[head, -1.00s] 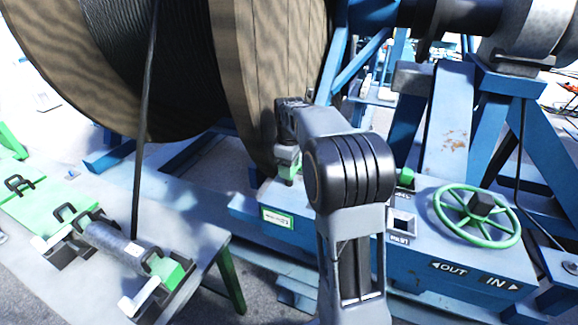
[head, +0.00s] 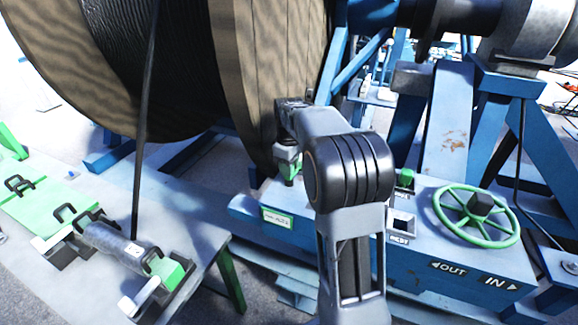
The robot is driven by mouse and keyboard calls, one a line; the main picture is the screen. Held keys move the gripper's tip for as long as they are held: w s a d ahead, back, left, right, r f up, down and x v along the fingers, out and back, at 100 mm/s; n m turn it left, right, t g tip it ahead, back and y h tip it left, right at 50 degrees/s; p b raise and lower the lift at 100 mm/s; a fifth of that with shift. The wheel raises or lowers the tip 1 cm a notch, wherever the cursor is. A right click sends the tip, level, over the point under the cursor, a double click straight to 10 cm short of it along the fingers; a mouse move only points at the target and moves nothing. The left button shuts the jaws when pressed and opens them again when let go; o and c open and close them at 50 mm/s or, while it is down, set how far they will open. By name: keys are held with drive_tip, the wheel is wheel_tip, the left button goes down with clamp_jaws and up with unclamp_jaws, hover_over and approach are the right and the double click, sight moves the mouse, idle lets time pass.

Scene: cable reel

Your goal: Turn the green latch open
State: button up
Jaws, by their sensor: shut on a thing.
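The green latch (head: 291,172) stands at the back left of the blue control box, close to the wooden reel. Only a small part of it shows under my gripper (head: 288,162). My gripper points down and is shut on the latch. My grey and black arm crosses in front of the box and hides part of its top. How far the latch is turned is hard to tell from here.
The wooden cable reel (head: 252,80) rises close behind my gripper. On the blue control box (head: 460,262) are a green handwheel (head: 477,216), a small green block (head: 405,177) and a square socket (head: 401,222). A bench (head: 190,235) with green clamps stands left.

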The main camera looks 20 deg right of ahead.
drive_tip(key=m, duration=0.4)
drive_tip(key=shift+p, duration=0.3)
drive_tip(key=m, duration=0.8)
drive_tip(key=shift+m+p, duration=0.3)
drive_tip(key=shift+p, duration=0.1)
drive_tip(key=shift+m, duration=1.9)
drive_tip(key=o, duration=0.9)
wheel_tip(320, 180, up, 14)
drive_tip(key=shift+f, duration=0.1)
